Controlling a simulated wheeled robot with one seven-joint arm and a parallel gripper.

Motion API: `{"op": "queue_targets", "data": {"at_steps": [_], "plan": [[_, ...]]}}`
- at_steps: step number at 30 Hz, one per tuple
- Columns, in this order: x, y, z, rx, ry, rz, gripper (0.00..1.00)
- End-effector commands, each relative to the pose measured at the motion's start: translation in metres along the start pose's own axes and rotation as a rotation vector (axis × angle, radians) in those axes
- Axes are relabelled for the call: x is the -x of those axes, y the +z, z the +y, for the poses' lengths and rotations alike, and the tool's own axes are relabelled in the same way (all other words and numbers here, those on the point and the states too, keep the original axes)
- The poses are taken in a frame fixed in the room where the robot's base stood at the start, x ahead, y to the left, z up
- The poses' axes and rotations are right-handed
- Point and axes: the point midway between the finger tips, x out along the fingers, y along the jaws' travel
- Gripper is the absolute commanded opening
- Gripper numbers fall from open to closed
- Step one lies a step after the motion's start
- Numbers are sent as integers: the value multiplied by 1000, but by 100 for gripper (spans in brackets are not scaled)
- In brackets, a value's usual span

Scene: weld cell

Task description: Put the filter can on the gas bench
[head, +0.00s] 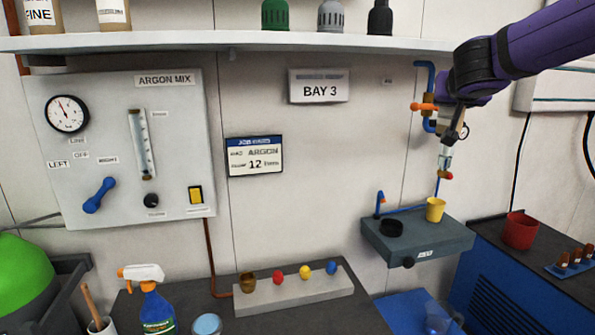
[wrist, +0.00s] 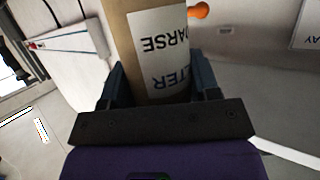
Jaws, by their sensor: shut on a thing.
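The filter can (wrist: 158,45) is a tan cylinder with a white label reading partly "ARSE" and "LTER". It fills the top middle of the wrist view. My gripper (wrist: 158,82) is shut on it, a dark finger on each side. In the head view my purple arm reaches in from the upper right, and its end is raised in front of the wall by the blue pipe. The can is not clearly visible there. A dark bench top (head: 375,318) runs below the argon panel; I take it as the gas bench.
The bench holds a spray bottle (head: 152,300), a blue-topped cup (head: 207,325) and a block with coloured knobs (head: 300,292). An orange valve handle (head: 424,107) is close to my wrist. A small wall shelf (head: 425,243) holds a yellow cup (head: 435,210).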

Motion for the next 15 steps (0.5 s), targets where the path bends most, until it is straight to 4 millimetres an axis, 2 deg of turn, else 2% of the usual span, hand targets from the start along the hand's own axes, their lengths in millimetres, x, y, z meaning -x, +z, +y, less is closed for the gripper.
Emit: {"op": "queue_targets", "data": {"at_steps": [8,15], "plan": [[5,-1,-9,4,-12,0,31],[7,3,-25,14,-31,0,31]]}}
